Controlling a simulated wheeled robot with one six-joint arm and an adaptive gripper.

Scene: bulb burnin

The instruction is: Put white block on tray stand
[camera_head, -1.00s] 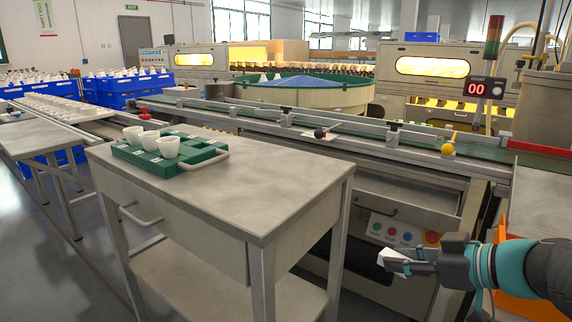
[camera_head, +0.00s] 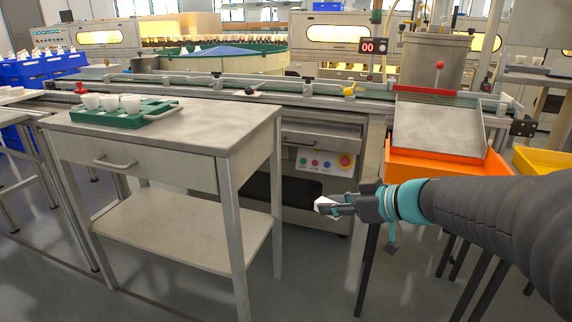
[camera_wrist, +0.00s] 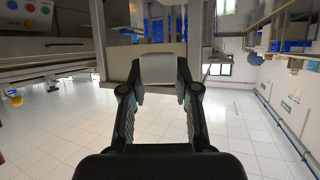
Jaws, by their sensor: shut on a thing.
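The white block (camera_head: 323,204) is between the fingertips of my gripper (camera_head: 334,206), which is shut on it in mid-air. In the wrist view the block (camera_wrist: 158,68) sits across the tips of my gripper (camera_wrist: 158,84). The gripper is right of the grey metal stand with a drawer (camera_head: 200,130), clear of it and lower than its top. A green tray (camera_head: 105,117) with white cups (camera_head: 130,104) rests on the stand's far left. A tilted metal tray (camera_head: 438,128) shows at the right on an orange base; I cannot tell which is the tray stand.
The right half of the grey stand's top is bare. A conveyor (camera_head: 225,86) runs behind it. A button panel (camera_head: 322,160) is on the machine behind my gripper. An orange box (camera_head: 430,163) and yellow bin (camera_head: 542,160) are at the right. Open floor shows below my gripper.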

